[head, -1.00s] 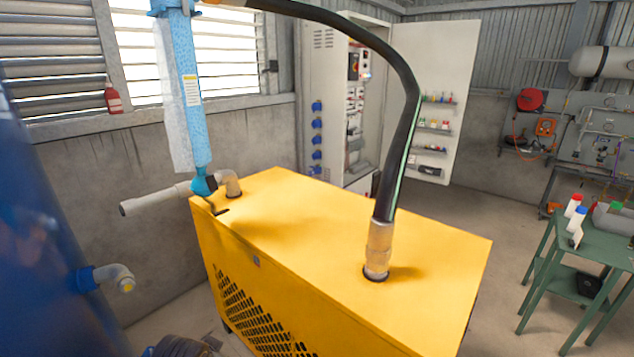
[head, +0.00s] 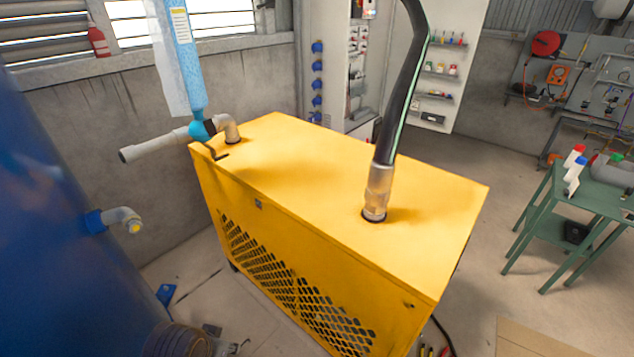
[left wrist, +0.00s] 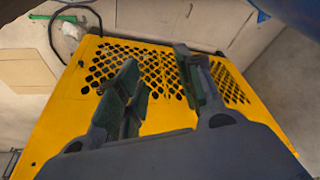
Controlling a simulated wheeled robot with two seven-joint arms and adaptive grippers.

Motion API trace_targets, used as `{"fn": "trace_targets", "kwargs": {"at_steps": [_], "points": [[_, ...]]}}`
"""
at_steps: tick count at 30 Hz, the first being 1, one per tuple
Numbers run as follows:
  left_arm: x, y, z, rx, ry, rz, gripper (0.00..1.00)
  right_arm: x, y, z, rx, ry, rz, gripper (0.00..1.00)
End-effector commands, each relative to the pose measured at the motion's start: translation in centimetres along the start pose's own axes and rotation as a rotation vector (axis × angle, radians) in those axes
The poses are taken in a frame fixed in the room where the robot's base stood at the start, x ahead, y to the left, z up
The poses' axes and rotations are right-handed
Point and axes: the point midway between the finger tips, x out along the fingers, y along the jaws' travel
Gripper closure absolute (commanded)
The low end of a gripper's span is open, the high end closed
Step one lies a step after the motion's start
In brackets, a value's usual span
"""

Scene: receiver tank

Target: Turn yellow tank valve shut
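A large blue tank (head: 50,230) fills the left of the head view. A grey elbow fitting (head: 122,220) with a small yellow end (head: 135,227) comes out of its side on a blue collar. I cannot tell whether this is the valve, and no yellow handle is clearly visible. My left gripper (left wrist: 157,57) shows in the left wrist view, its two dark fingers apart and nothing between them. It is in front of the grille of the yellow cabinet (left wrist: 65,120). Neither gripper shows in the head view.
The yellow cabinet (head: 310,190) stands in the middle, with a black hose (head: 397,95) and a grey pipe (head: 155,145) on top. A dark ribbed part (head: 180,340) lies low beside the tank. A green table (head: 600,200) stands at right. Floor between tank and cabinet is partly clear.

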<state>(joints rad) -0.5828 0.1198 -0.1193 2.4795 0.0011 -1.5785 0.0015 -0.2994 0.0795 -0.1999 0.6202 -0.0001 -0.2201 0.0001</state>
Motion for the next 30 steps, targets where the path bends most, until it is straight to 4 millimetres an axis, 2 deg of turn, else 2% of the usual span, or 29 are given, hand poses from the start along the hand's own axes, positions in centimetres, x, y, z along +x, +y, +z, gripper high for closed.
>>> {"fn": "trace_targets", "kwargs": {"at_steps": [11, 16, 23, 30], "points": [[4.5, 0.1, 0.3, 0.003, -0.013, 0.001, 0.63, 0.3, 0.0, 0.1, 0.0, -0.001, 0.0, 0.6], [7.3, 0.2, 0.8, 0.004, -0.023, 0.003, 0.63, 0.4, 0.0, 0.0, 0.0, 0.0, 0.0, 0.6], [13.2, 0.5, 2.2, 0.007, -0.042, 0.006, 0.63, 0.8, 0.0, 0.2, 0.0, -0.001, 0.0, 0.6], [19.5, 0.8, 4.6, 0.01, -0.062, 0.01, 0.63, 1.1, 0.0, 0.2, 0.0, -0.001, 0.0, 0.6]]}}
